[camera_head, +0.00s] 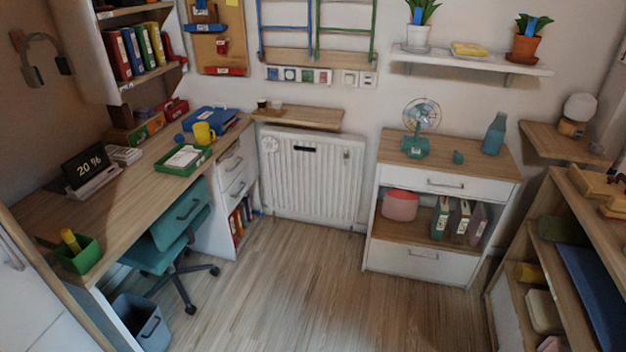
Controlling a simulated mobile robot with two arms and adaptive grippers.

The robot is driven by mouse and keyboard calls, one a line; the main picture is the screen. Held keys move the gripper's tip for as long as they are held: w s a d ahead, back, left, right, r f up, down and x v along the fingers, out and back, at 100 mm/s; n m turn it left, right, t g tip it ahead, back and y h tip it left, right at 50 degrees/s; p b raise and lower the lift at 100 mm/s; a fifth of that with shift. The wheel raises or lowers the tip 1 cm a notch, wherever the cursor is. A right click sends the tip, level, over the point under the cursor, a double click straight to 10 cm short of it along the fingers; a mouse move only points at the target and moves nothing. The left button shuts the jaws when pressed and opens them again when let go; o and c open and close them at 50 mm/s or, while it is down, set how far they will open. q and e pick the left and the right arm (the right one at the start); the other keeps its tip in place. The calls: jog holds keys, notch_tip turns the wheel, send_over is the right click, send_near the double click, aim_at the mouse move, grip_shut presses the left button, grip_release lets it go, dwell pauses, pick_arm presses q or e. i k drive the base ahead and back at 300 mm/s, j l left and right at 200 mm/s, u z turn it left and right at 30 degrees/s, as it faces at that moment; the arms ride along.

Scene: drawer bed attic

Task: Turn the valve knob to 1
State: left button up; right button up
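A white radiator (312,180) stands against the far wall, between the desk and a low cabinet. A round white valve knob (269,145) sits at its upper left corner, close to the desk's drawer unit. The knob is too small in this view for me to read its markings or its setting. Neither of my grippers shows in the head view.
A wooden shelf (298,117) juts out above the radiator. The desk (112,205) runs along the left with a teal chair (172,235) before it. A cabinet (440,200) stands right of the radiator. The wooden floor (290,290) in the middle is clear.

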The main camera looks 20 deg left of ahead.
aim_at(268, 146)
jog(key=u, duration=0.95)
jog(key=i+l+u, duration=0.25)
jog(key=u, duration=0.15)
jog(key=i+l+u, duration=0.6)
jog(key=l+u, duration=0.25)
